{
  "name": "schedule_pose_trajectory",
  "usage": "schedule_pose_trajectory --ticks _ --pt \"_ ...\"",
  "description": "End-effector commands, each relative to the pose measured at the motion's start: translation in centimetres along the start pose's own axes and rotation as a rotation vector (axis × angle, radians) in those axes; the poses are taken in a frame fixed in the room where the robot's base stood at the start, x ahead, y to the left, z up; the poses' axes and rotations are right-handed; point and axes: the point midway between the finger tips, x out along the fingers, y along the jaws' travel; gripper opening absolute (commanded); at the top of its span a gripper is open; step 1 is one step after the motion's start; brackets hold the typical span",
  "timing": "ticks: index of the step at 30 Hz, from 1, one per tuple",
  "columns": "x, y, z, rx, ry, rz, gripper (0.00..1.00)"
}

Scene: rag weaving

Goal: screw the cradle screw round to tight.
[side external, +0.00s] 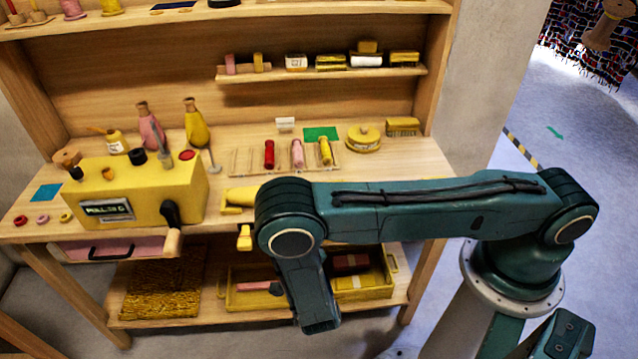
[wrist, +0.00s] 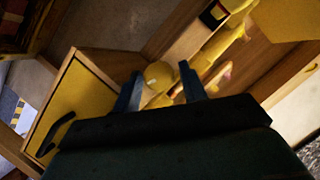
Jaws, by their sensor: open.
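My gripper (wrist: 159,78) is open in the wrist view, with its two dark fingers apart. A rounded yellow knob (wrist: 158,75), which looks like the cradle screw, shows between and beyond the fingertips. No contact with it can be made out. Other yellow parts (wrist: 212,45) run from it towards the upper right. In the side view a yellow knob-like piece (side external: 245,238) sits at the bench's front edge, just left of my elbow, below a yellow body (side external: 240,197) partly hidden by my arm. My gripper is hidden in the side view. How tight the screw is cannot be seen.
A yellow machine box (side external: 140,195) with a black crank (side external: 171,213) stands left on the bench (side external: 432,157). A rack holds several spools (side external: 297,153) behind my arm. A pink drawer (side external: 120,246) hangs below. In the wrist view a yellow panel (wrist: 78,100) with a black handle is at left.

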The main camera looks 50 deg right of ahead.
Motion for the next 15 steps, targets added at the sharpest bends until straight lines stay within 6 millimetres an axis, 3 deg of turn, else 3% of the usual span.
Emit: schedule_pose_trajectory --ticks 15 --pt "0.00 -0.20 0.01 -0.100 0.000 0.043 0.42"
